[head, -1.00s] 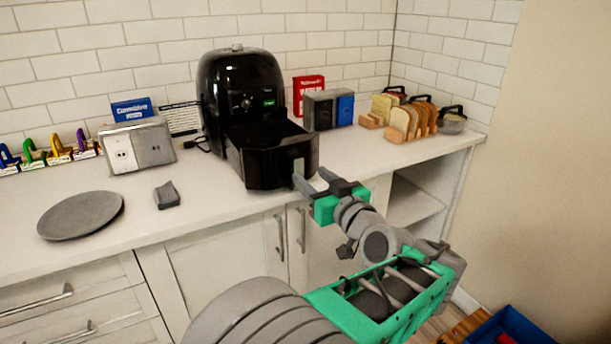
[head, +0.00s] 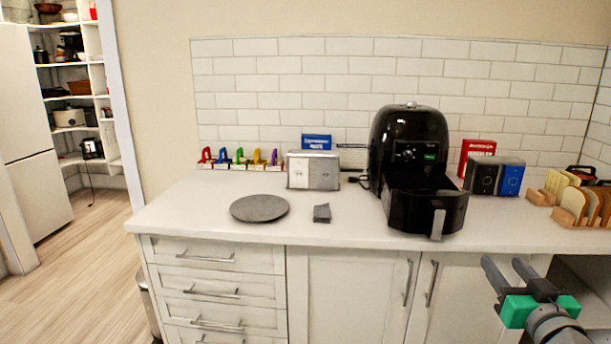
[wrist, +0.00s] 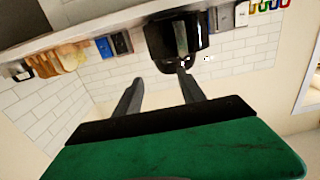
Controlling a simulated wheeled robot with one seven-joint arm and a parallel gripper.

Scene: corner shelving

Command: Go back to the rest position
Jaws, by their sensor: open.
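My gripper (head: 508,270) is open and empty at the lower right of the head view, in front of the cabinets and below the counter edge. Its two fingers (wrist: 160,95) stand apart with nothing between them in the wrist view. The black air fryer (head: 408,150) stands on the counter to the upper left of my gripper. Its drawer (head: 412,212) is pulled out, with the grey handle facing forward. The fingers are apart from the handle. The air fryer also shows at the top of the wrist view (wrist: 160,45).
The white counter (head: 200,215) bears a grey round plate (head: 260,208), a small dark block (head: 322,213), a silver box (head: 314,171) and several coloured clips. Bread slices in a rack (head: 585,205) stand at the right. Open floor (head: 75,260) lies at the left.

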